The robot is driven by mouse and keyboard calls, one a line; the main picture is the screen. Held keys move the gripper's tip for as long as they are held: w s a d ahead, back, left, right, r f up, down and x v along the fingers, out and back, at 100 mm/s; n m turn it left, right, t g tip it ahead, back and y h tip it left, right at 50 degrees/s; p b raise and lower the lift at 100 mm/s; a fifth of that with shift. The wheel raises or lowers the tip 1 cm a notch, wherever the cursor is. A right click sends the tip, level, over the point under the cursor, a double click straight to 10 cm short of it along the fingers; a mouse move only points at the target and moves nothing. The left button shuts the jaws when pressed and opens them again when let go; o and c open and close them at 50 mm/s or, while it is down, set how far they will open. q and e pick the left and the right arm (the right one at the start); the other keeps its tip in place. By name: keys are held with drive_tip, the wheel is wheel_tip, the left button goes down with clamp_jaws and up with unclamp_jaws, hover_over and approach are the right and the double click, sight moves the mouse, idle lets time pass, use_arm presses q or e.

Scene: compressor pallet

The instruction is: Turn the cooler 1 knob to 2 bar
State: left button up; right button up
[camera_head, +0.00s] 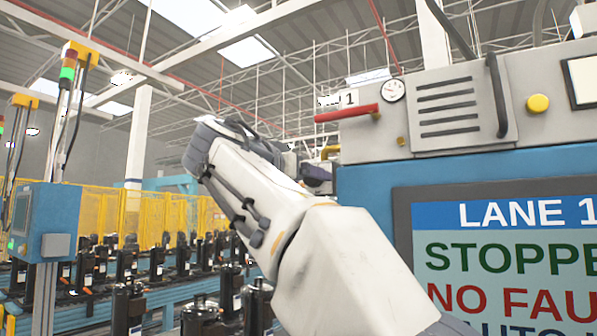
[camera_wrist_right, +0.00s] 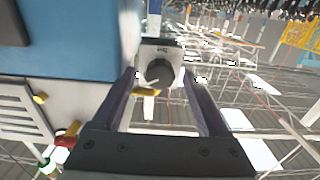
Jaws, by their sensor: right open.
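A round dark knob (camera_wrist_right: 159,73) sits on a grey housing (camera_wrist_right: 162,50) in the right wrist view, with a yellow piece (camera_wrist_right: 146,93) beside it. My right gripper (camera_wrist_right: 159,84) is open, its two dark fingers on either side of the knob with a gap to each. I cannot tell how far the fingers reach along it. In the head view my right gripper (camera_head: 316,176) is at the left end of the blue machine, and the arm hides most of the knob area. A round gauge (camera_head: 392,90) stands above; its reading is too small to tell.
A red handle (camera_head: 347,114) and a label "1" (camera_head: 350,98) are beside the gauge on the grey cabinet (camera_head: 400,130). The lane screen (camera_head: 500,265) is below right. The blue machine wall (camera_wrist_right: 75,40) is close beside the gripper. Conveyors with compressors (camera_head: 125,265) lie left.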

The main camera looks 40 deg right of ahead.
drive_tip(key=shift+w+d, duration=0.1)
drive_tip(key=shift+d, duration=0.1)
drive_tip(key=shift+c, duration=0.3)
clamp_jaws()
drive_tip(key=shift+n, duration=0.4)
drive_tip(key=n+p, duration=0.4)
drive_tip(key=n, duration=1.9)
drive_tip(key=shift+r, duration=0.15)
drive_tip(key=shift+n, duration=0.3)
